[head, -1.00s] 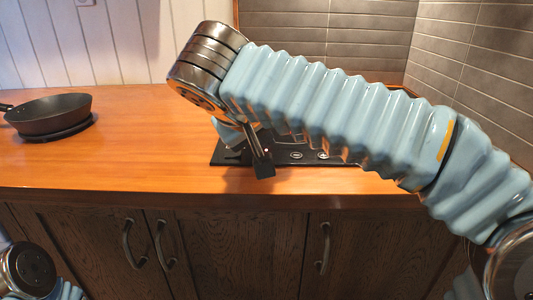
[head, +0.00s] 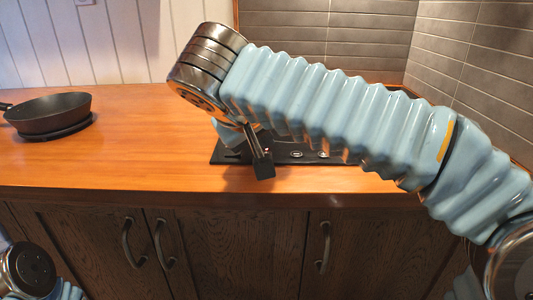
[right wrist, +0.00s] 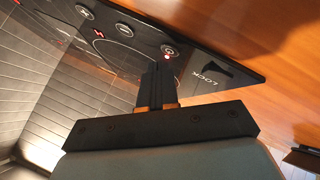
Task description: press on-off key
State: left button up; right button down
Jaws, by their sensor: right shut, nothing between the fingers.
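The black glass hob (head: 228,156) is set in the wooden counter, mostly hidden behind my right arm in the head view. In the head view the right gripper (head: 259,152) points down at the hob's front edge. My left gripper is out of view.
A red sign (right wrist: 98,33) glows farther along the panel, near other key marks. A black pan (head: 50,114) stands on the counter at the left. The counter between pan and hob is clear.

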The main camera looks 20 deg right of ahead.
jog(key=shift+f, duration=0.2)
jog(key=shift+f, duration=0.2)
dwell(0.3)
jog(key=shift+r, duration=0.1)
jog(key=shift+r+p, duration=0.4)
jog(key=shift+r, duration=0.15)
notch_tip(320, 180, up, 2)
jog(key=shift+r+p, duration=0.25)
jog(key=shift+p, duration=0.95)
jog(key=shift+r, duration=1.75)
